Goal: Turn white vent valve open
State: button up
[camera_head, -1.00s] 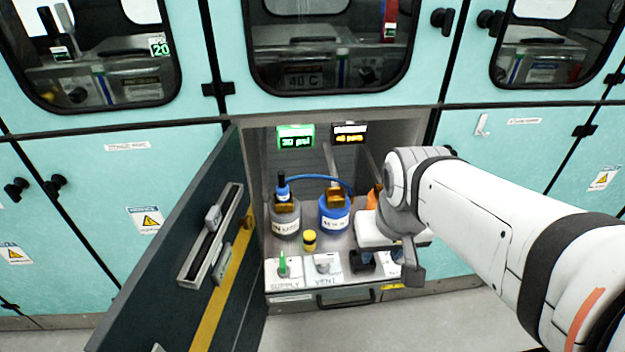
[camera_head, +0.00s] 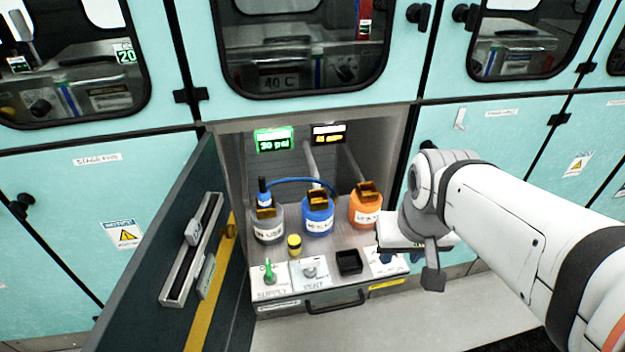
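The white vent valve (camera_head: 310,272) is a small pale knob on a white plate labelled VENT, at the front of the open cabinet's shelf. The green supply valve (camera_head: 269,272) stands upright on its own plate just to the left. My gripper (camera_head: 408,257) hangs at the right end of the shelf, to the right of the vent valve and apart from it. My wrist covers most of it, so its finger opening is unclear. It partly hides a third white plate (camera_head: 380,266).
Grey, blue (camera_head: 318,222) and orange (camera_head: 365,210) bottles stand behind the valves, with a yellow-capped item (camera_head: 294,245) in front. A black square holder (camera_head: 349,261) lies between vent valve and gripper. The open dark door (camera_head: 165,250) blocks the left side.

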aim_at(309, 263)
jog(key=z, duration=0.1)
jog(key=k, duration=0.85)
jog(key=u, duration=0.4)
jog(key=i, duration=1)
jog(key=u, duration=0.05)
